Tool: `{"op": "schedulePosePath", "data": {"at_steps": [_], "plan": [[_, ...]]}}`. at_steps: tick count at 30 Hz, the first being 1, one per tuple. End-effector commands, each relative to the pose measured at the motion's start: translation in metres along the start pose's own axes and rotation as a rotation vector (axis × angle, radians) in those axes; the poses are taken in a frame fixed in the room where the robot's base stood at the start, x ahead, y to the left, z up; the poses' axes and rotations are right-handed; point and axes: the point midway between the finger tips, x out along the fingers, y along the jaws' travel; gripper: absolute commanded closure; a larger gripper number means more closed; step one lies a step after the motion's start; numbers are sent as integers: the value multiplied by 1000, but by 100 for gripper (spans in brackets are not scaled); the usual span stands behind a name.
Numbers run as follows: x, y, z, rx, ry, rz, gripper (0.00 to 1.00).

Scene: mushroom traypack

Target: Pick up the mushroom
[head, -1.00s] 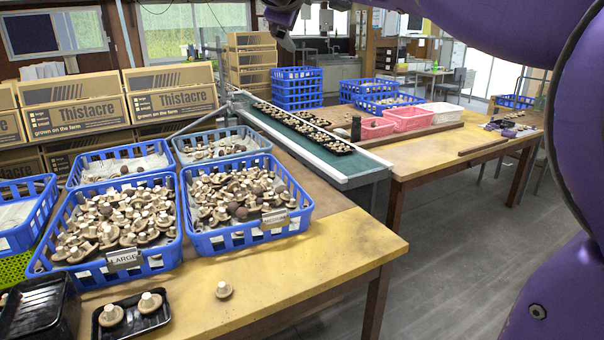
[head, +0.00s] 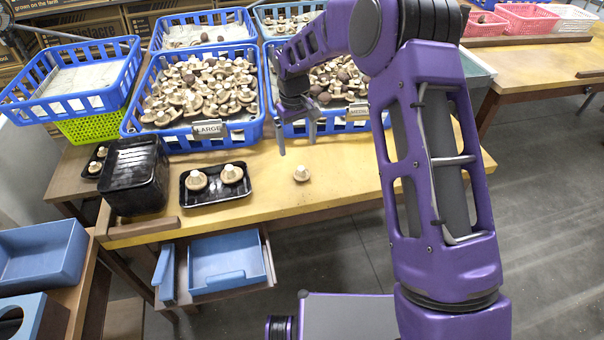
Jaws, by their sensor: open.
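A single mushroom (head: 301,174) with a brown cap and pale stem lies on the yellow wooden table (head: 400,170), right of a black tray. My gripper (head: 297,146) hangs above and behind it, fingers pointing down, open and empty, near the front of the right blue crate. The black tray (head: 222,200) holds two mushrooms, stems up. The blue crate labelled LARGE (head: 190,144) and the crate labelled MEDIUM (head: 290,131) are full of mushrooms. My arm hides part of the MEDIUM crate.
A stack of black trays (head: 135,178) stands left of the tray. A blue crate on a green one (head: 92,126) is at the left. An open drawer (head: 230,262) sits below the table edge. The table right of the mushroom is clear.

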Motion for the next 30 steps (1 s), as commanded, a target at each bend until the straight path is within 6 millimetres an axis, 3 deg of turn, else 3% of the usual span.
{"op": "schedulePosePath", "data": {"at_steps": [3,7,17,26,30], "plan": [[28,0,1,-1,-3,0,1],[51,1,0,-1,-2,0,1],[73,2,0,-1,0,2,1],[114,7,1,-3,-1,1,1],[118,7,0,-2,2,2,1]]}}
